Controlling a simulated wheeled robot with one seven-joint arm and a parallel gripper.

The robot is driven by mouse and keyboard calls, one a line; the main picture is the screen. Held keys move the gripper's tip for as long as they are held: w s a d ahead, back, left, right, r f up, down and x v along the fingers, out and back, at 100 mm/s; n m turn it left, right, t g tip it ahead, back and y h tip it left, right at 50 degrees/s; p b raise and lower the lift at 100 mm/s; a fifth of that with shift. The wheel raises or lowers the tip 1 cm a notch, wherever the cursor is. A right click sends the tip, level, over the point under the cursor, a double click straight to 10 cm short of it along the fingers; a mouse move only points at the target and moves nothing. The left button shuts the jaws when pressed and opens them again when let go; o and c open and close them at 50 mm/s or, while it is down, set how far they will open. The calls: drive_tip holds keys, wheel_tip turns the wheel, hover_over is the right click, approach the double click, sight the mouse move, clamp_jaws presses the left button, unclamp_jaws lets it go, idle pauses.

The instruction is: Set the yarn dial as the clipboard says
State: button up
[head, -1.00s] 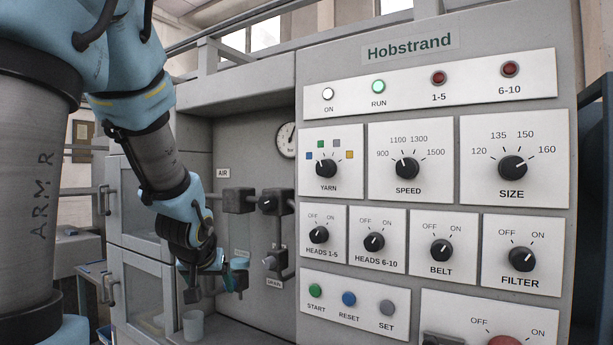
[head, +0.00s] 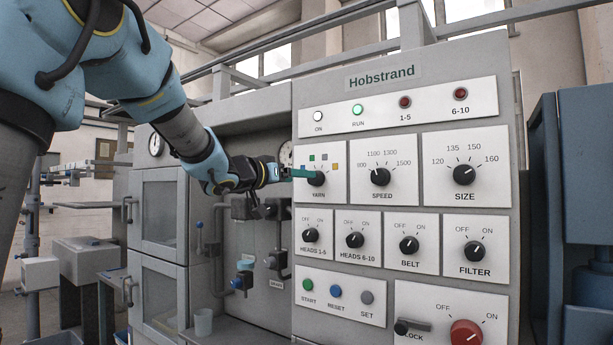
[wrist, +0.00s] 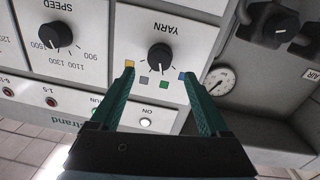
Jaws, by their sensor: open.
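The yarn dial (head: 316,180) is a black knob on a white plate labelled YARN, with blue, green, grey and yellow squares above it. It also shows upside down in the wrist view (wrist: 160,57). I cannot clearly read which square its pointer faces. My gripper (head: 304,174) is open at the yarn plate, reaching in from the left and covering part of it. In the wrist view its green fingers (wrist: 158,74) are spread apart, with the knob just beyond and between their tips. I see nothing between the fingers; contact with the knob cannot be told. No clipboard is in view.
The speed dial (head: 380,177) and size dial (head: 464,175) are to the right. Heads 1-5 dial (head: 310,235) sits just below. A pressure gauge (wrist: 219,80) and air valve are beside the panel. The RUN lamp (head: 358,110) glows green.

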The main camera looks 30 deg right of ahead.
drive_tip(key=shift+p+x, duration=0.55)
drive_tip(key=shift+x, duration=2.2)
clamp_jaws()
